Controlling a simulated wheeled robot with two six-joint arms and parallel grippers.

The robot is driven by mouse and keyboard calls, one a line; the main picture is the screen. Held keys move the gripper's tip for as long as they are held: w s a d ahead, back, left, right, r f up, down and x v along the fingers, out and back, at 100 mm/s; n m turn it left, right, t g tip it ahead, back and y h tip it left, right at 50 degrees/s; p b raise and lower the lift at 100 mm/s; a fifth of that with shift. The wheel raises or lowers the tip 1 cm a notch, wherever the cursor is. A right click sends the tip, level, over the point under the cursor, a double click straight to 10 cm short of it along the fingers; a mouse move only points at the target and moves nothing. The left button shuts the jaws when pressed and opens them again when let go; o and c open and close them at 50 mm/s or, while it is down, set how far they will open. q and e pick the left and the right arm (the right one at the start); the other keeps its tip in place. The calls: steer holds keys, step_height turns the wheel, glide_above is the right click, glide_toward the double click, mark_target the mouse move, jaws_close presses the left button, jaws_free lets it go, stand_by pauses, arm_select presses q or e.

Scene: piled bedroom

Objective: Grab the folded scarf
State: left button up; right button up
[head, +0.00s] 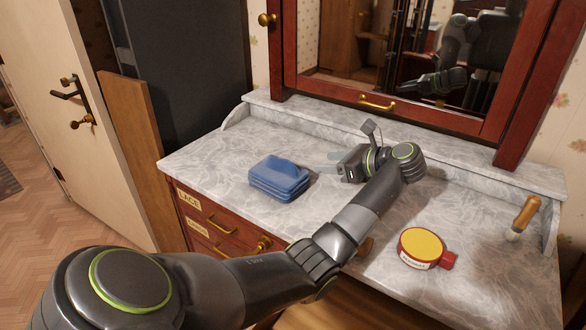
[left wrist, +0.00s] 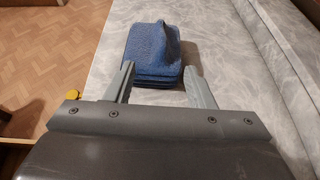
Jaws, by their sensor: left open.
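The folded scarf (head: 279,179) is a blue, layered stack with a raised fold on top. It lies on the grey marble top of the dresser, left of centre in the head view. My left gripper (head: 335,163) is to the right of the scarf with its fingers pointing at it, apart from it in the head view. In the left wrist view the scarf (left wrist: 155,52) sits just beyond and between the fingertips of my open left gripper (left wrist: 158,75). My right gripper is not in view.
A wooden-handled brush (head: 525,215) is at the right end. A mirror (head: 400,50) rises behind. The marble left of the scarf is clear.

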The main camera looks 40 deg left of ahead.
arm_select(q)
steer(key=w, duration=0.1)
steer(key=p, duration=0.3)
glide_toward(284, 160)
steer(key=p+x, duration=0.1)
steer(key=x, duration=0.4)
steer(key=shift+w, duration=0.15)
steer(key=shift+a+f, duration=0.3)
steer(key=shift+a, duration=0.4)
steer(key=p+x, duration=0.2)
steer(key=x, duration=0.2)
steer(key=shift+a, duration=0.2)
steer(key=shift+a+f, duration=0.15)
steer(key=shift+c, duration=0.6)
jaws_close()
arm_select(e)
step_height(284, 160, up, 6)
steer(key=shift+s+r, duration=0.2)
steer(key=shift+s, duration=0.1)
